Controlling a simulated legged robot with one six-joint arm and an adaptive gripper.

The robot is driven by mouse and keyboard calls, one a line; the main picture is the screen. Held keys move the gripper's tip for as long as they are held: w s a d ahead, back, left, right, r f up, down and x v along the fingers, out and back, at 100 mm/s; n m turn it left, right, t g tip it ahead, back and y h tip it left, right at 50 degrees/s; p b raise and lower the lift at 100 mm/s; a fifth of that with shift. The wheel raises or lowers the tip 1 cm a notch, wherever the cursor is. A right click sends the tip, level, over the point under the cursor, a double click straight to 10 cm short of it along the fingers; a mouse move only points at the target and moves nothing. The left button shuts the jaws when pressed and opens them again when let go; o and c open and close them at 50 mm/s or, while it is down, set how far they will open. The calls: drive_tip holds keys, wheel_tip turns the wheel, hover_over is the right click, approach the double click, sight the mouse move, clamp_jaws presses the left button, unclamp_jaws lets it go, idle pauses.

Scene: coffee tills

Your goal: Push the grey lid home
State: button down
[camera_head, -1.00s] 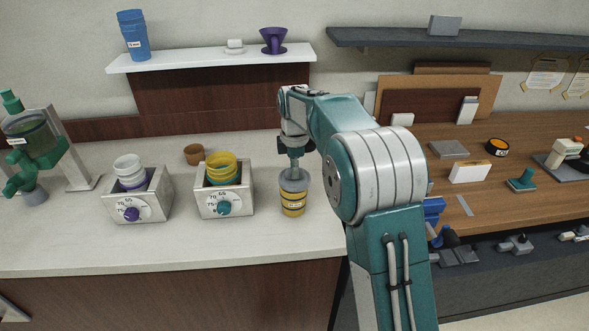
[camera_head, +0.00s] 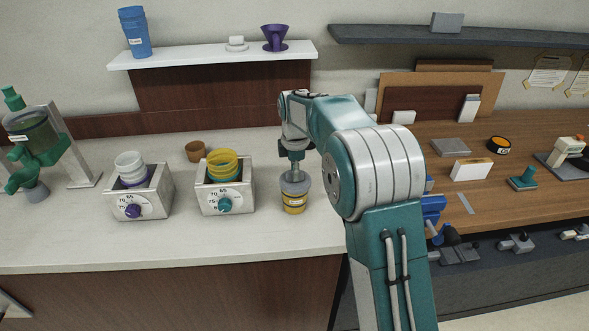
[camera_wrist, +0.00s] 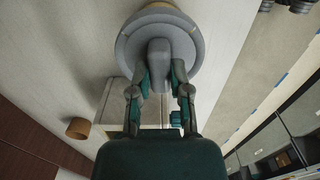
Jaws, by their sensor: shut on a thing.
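The grey lid (camera_head: 296,184) sits at the top of a yellow cup (camera_head: 293,203) with a pale label, on the pale counter. In the wrist view the lid (camera_wrist: 126,50) is a round grey disc with a raised grey knob (camera_wrist: 160,62) in its middle. My gripper (camera_wrist: 160,80) has its fingers on both sides of the knob, shut on it. In the head view my gripper (camera_head: 295,165) stands above the lid, pointing down. Most of the cup's rim is hidden under the lid, so I cannot tell whether the lid is fully seated.
A dial box (camera_head: 240,204) holding yellow and teal cups stands just left of the cup. Another dial box (camera_head: 158,206) holds white and purple cups. A brown cup (camera_head: 195,151) stands behind. The counter in front is clear; a wooden worktop (camera_head: 440,184) lies right.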

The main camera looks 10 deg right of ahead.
drive_tip(key=shift+c, duration=2.4)
unclamp_jaws()
drive_tip(key=o, duration=0.3)
drive_tip(key=shift+r, duration=3.95)
